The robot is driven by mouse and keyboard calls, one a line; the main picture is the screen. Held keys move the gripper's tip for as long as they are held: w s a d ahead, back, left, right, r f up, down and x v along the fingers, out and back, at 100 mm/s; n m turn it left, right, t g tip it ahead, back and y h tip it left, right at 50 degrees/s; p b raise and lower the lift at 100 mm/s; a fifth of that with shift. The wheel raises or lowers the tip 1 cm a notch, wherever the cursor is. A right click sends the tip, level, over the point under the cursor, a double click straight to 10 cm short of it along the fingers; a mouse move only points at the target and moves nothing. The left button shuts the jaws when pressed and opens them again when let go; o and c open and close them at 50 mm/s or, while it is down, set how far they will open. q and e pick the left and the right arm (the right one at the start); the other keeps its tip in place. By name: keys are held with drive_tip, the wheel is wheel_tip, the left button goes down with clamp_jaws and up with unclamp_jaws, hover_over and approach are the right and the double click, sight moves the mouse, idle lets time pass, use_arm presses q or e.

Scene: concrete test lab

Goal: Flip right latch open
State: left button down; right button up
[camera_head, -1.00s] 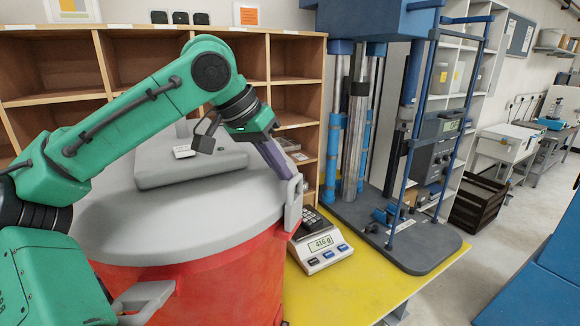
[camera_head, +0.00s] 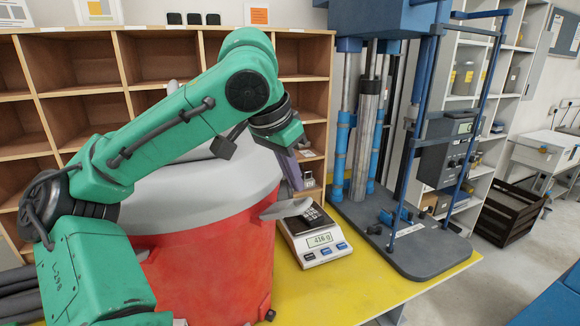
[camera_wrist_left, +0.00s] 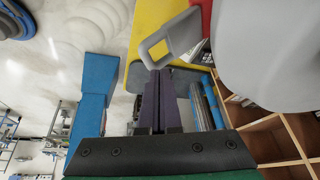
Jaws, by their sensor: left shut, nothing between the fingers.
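A red drum (camera_head: 215,265) with a grey lid (camera_head: 195,200) stands on the yellow table. The right latch (camera_head: 286,208) is a grey loop that sticks outward from the drum's right side, roughly level and swung away from the lid. It also shows in the left wrist view (camera_wrist_left: 185,32) as a square loop just beyond the fingertips. My left gripper (camera_head: 297,184) is shut and empty, its purple fingers pointing down just above the latch. The fingers show together in the left wrist view (camera_wrist_left: 160,74). Whether they touch the latch I cannot tell. My right gripper is out of view.
A scale (camera_head: 318,243) reading 416 g stands right beside the drum, close under the latch. A blue test frame (camera_head: 400,225) on a dark base stands further right. Wooden pigeonholes (camera_head: 70,95) line the back. The yellow table's front (camera_head: 330,290) is clear.

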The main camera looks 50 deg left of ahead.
sight(305, 208)
use_arm(q)
drive_tip(key=shift+s+d+f, duration=0.2)
drive_tip(key=shift+d, duration=0.15)
drive_tip(key=shift+d+f, duration=0.15)
drive_tip(key=shift+f, duration=0.05)
drive_tip(key=shift+w+d+f, duration=0.4)
drive_tip(key=shift+w+f, duration=0.35)
drive_tip(key=shift+w, duration=0.05)
drive_tip(key=shift+d, duration=0.1)
drive_tip(key=shift+s+d+f, duration=0.15)
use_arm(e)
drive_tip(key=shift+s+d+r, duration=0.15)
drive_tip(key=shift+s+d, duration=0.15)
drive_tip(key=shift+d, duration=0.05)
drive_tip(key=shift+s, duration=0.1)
